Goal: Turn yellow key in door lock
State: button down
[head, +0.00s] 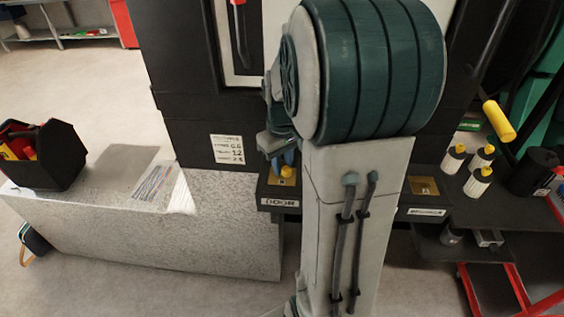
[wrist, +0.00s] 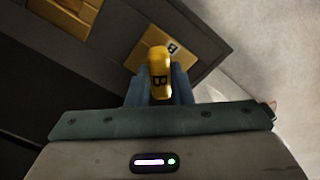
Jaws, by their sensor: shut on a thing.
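The yellow key (wrist: 158,66), marked with a dark letter B, is between the blue fingers of my gripper (wrist: 160,88) in the wrist view. My gripper is shut on it. In the head view my gripper (head: 284,160) points down at the box labelled DOOR (head: 279,202), and a bit of yellow shows at its fingertips. A brass plate (wrist: 168,48) marked B lies just under the key in the wrist view. The key's head hides the keyhole, so I cannot tell how deep the key sits or its exact turn.
A second box with a brass plate (head: 424,187) is to the right, behind my arm. Several yellow-capped bottles (head: 478,182) stand on the right shelf. A black tool box (head: 42,153) sits on the grey speckled block (head: 200,240) at left. A dark cabinet rises behind.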

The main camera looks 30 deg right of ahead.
aim_at(283, 164)
jog(key=m, duration=0.8)
jog(key=shift+m, duration=0.3)
jog(key=c, duration=1.2)
grip_release()
notch_tip(283, 164, up, 8)
jog(key=p, duration=0.6)
jog(key=shift+f, duration=0.2)
jog(key=shift+f, duration=0.1)
